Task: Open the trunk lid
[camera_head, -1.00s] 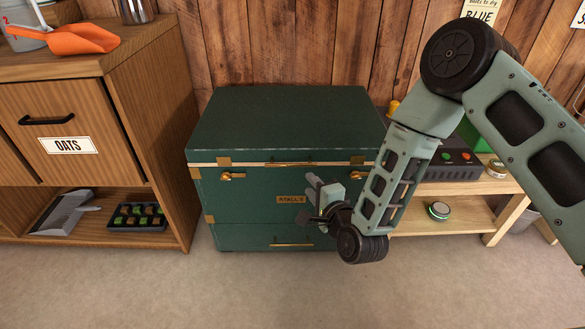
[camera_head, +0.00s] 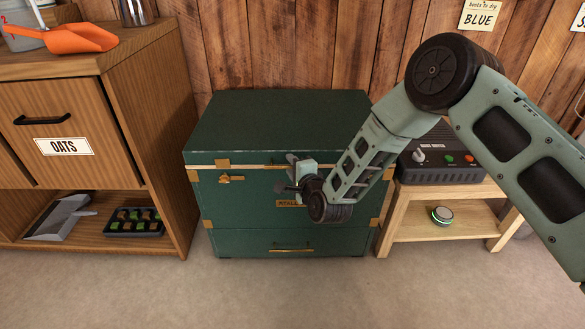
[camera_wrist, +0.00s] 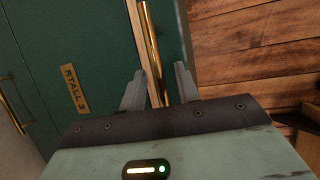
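The dark green trunk (camera_head: 245,215) stands on the floor against the wood wall, and its lid (camera_head: 280,120) is shut. A thin pale band runs under the lid. A brass latch (camera_head: 230,179) shows at the front left; the right front is hidden by my arm. My gripper (camera_head: 291,170) is at the trunk's front, near the lid seam. In the wrist view, my gripper (camera_wrist: 158,88) has its fingers apart, with the long brass lid handle (camera_wrist: 150,45) running between them in the picture. I cannot tell whether they touch it. A brass STALL 3 plate (camera_wrist: 75,90) is on the trunk's front.
A wooden cabinet (camera_head: 150,130) labelled OATS stands close on the left, with an orange scoop (camera_head: 75,38) on top. A low wooden bench (camera_head: 455,190) with a dark boxed device (camera_head: 440,165) stands on the right. The floor (camera_head: 200,295) in front is clear.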

